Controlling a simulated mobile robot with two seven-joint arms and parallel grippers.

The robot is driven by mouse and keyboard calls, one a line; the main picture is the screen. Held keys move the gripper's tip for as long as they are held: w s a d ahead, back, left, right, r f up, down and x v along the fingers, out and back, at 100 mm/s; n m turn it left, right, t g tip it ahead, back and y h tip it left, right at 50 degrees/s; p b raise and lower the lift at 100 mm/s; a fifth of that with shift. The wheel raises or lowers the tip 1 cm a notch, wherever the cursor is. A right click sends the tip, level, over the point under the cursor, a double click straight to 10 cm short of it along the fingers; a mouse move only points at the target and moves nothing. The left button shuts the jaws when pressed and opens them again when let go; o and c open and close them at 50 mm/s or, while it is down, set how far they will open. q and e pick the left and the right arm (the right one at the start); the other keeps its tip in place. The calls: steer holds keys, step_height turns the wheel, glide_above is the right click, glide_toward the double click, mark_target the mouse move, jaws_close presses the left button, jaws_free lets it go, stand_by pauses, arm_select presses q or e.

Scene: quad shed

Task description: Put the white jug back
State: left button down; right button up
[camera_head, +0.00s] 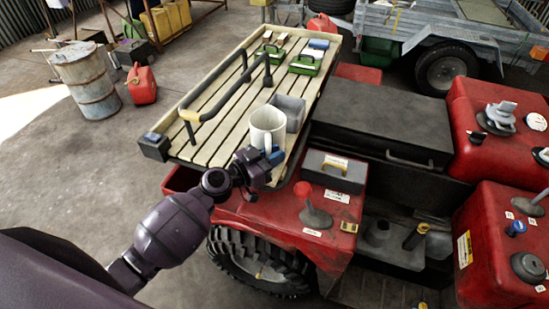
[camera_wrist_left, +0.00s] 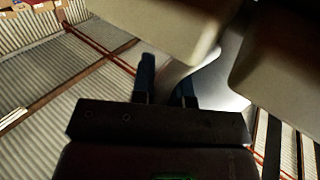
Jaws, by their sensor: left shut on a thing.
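The white jug (camera_head: 267,127) stands upright at the near end of the slatted wooden rack on the red quad. My left gripper (camera_head: 274,156) is at the jug's near side, shut on it. The gripper hides the jug's lower near part, and I cannot tell whether its base touches the slats. In the left wrist view the blue-tipped fingers (camera_wrist_left: 167,85) point up towards blurred pale shapes; their grip is unclear there. My right gripper is not in view.
A grey open box (camera_head: 289,110) is right behind the jug. A black rail with a tan grip (camera_head: 211,105) rises along the rack's left. Green boxes (camera_head: 304,65) sit farther back. A grey-topped case (camera_head: 334,170) and a red-knobbed lever (camera_head: 305,190) are to the right. The rack's middle slats look clear.

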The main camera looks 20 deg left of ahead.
arm_select(q)
steer(key=shift+f, duration=0.15)
steer(key=shift+f, duration=0.1)
steer(key=c, duration=1.1)
jaws_free()
